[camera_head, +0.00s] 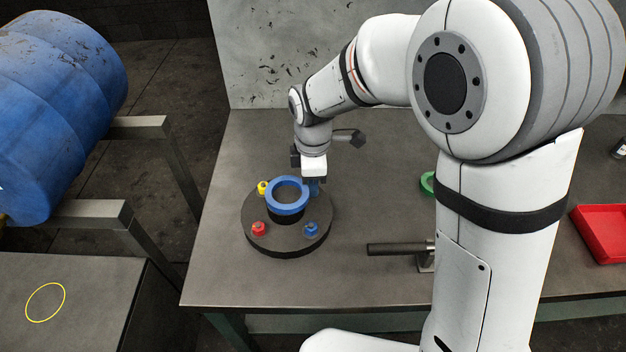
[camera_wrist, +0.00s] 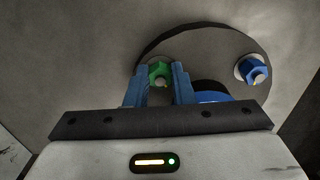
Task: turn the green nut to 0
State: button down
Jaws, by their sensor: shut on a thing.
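The green nut (camera_wrist: 159,72) shows in the wrist view between the two blue fingers of my gripper (camera_wrist: 160,84), near the edge of the round dark flange. My gripper is shut on the green nut. In the head view my gripper (camera_head: 314,186) is at the back right of the flange (camera_head: 285,238), and the green nut is hidden there. A blue nut (camera_head: 311,229), a red nut (camera_head: 259,229) and a yellow nut (camera_head: 263,188) sit around the flange. The blue nut also shows in the wrist view (camera_wrist: 252,70). Any scale mark for 0 is too small to read.
A blue ring (camera_head: 287,209) sits at the flange's middle, close beside my gripper. A grey bar on a stand (camera_head: 398,249), a green ring (camera_head: 427,183) and a red tray (camera_head: 603,233) are to the right. The table's left front is bare.

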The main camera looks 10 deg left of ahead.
dwell(0.4)
jog(key=c, duration=1.2)
grip_release()
jog(key=shift+c, duration=0.2)
notch_tip(320, 180, up, 8)
jog(key=shift+f, duration=0.1)
